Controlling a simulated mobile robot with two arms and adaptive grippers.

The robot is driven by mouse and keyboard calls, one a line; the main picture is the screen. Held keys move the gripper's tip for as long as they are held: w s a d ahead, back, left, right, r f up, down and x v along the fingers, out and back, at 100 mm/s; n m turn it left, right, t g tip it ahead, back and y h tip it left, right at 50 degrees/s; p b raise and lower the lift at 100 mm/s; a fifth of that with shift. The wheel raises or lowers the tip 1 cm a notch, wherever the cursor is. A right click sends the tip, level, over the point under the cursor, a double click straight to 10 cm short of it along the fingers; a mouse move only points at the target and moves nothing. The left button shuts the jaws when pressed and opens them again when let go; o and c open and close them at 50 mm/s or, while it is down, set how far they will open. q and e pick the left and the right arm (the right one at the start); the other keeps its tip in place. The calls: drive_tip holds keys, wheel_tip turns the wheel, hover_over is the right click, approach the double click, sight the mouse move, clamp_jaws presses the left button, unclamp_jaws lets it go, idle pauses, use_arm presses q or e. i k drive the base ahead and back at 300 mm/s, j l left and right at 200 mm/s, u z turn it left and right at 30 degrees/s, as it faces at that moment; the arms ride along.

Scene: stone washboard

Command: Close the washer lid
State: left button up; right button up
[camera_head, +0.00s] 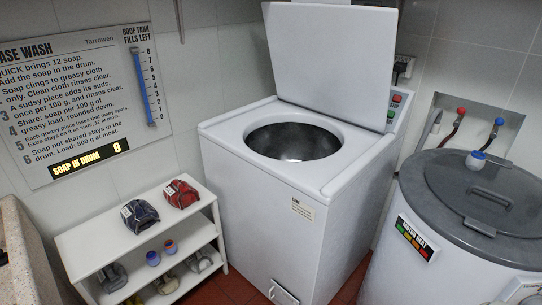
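The white washer (260,195) stands in the middle of the head view. Its lid (332,62) is up, a flat white panel tilted back at the rear of the top. The round steel drum opening (294,140) is uncovered, and I see no cloth in the part of the drum that shows. The lid's hinge line is at the back of the top. Neither of my grippers shows in this view.
A white shelf (100,245) with blue and red cloth bundles stands left of the washer. A grey-lidded white tank (440,245) stands close on the right. Control buttons (396,98) sit behind the washer top. A stone basin edge (22,250) is at far left.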

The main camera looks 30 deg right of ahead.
sight(335, 59)
drive_tip(key=z, duration=1.6)
drive_tip(key=k, duration=0.05)
